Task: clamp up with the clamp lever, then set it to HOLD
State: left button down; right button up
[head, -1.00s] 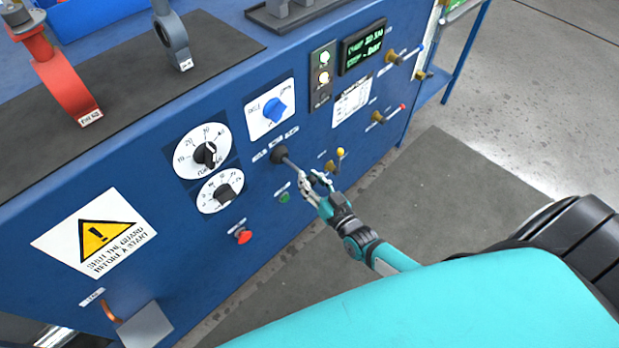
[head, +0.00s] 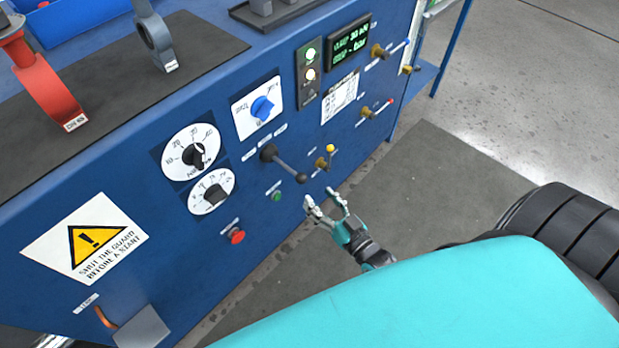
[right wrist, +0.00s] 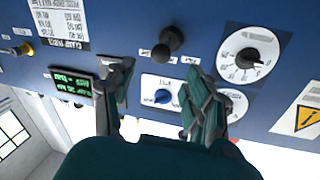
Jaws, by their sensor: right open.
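The clamp lever (head: 285,165) is a dark rod with a black ball knob on the blue panel, slanting down to the right from its round base. The labels around it are too small to read. In the right wrist view its knob (right wrist: 171,40) shows beyond the fingers. My right gripper (head: 321,199) is open and empty, just below and right of the knob, apart from it. Its two spread fingers (right wrist: 158,88) show in the right wrist view with nothing between them. My left gripper is not in view.
A blue selector knob (head: 262,108), two dials (head: 191,152), a red button (head: 236,236), a green button (head: 277,195) and a yellow-tipped valve (head: 325,161) surround the lever. Two lamps (head: 310,65) are lit beside a green-text display (head: 348,43).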

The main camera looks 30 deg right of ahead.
jog(key=shift+s+d, duration=0.15)
jog(key=shift+s, duration=0.65)
jog(key=shift+s+d, duration=0.1)
jog(key=shift+s, duration=0.65)
